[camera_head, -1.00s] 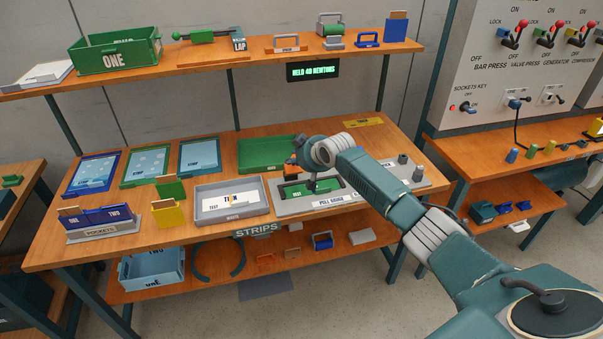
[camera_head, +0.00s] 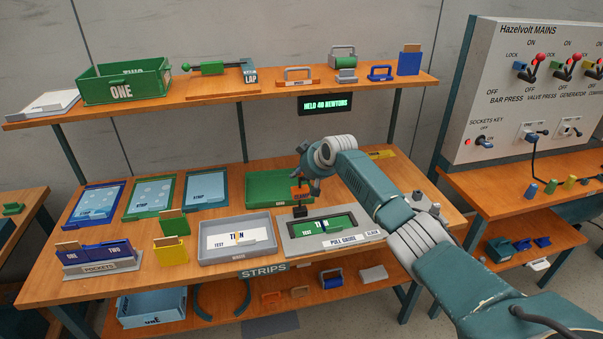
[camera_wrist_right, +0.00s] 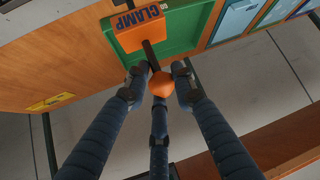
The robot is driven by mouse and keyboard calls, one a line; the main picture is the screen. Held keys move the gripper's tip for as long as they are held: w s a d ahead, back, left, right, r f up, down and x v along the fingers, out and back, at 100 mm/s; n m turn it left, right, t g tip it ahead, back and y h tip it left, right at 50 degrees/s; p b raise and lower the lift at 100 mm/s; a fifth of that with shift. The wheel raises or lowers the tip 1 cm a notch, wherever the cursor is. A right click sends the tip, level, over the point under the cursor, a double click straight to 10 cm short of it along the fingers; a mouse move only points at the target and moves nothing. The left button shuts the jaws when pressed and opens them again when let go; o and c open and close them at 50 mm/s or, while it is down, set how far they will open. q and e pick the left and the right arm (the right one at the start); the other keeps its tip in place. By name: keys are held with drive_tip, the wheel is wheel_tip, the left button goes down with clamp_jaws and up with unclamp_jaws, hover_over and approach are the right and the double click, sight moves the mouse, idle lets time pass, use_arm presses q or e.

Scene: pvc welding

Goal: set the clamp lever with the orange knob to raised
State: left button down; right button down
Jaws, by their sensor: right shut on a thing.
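The clamp (camera_head: 300,193) is a small block with an orange label at the back left of the pull gauge (camera_head: 290,245). In the right wrist view its orange label (camera_wrist_right: 138,22) reads CLAMP. A dark lever rod (camera_wrist_right: 150,55) runs from the clamp to an orange knob (camera_wrist_right: 162,86). My right gripper (camera_wrist_right: 160,78) has its fingers closed around the knob. In the head view my right gripper (camera_head: 311,178) is just above the clamp and hides the knob, so the lever's angle is hard to tell there. My left gripper is not in view.
A green test strip (camera_head: 340,223) lies in the gauge. A green tray (camera_head: 265,184) stands behind, a grey waste tray (camera_head: 205,257) to the left. A shelf (camera_head: 235,84) with a display reading "HELD 40 NEWTONS" (camera_head: 326,104) hangs above.

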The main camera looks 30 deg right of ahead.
drive_tip(key=shift+w+a+r, duration=0.15)
drive_tip(key=shift+w+r, duration=0.15)
drive_tip(key=shift+r, duration=0.15)
drive_tip(key=c, duration=1.8)
unclamp_jaws()
drive_tip(key=shift+o, duration=0.2)
drive_tip(key=shift+w+f, duration=0.3)
drive_tip(key=shift+f, duration=0.15)
drive_tip(key=shift+s, duration=0.15)
drive_tip(key=shift+s, duration=0.1)
drive_tip(key=v, duration=1.1)
drive_tip(key=shift+s+r, duration=0.25)
drive_tip(key=shift+r, duration=0.1)
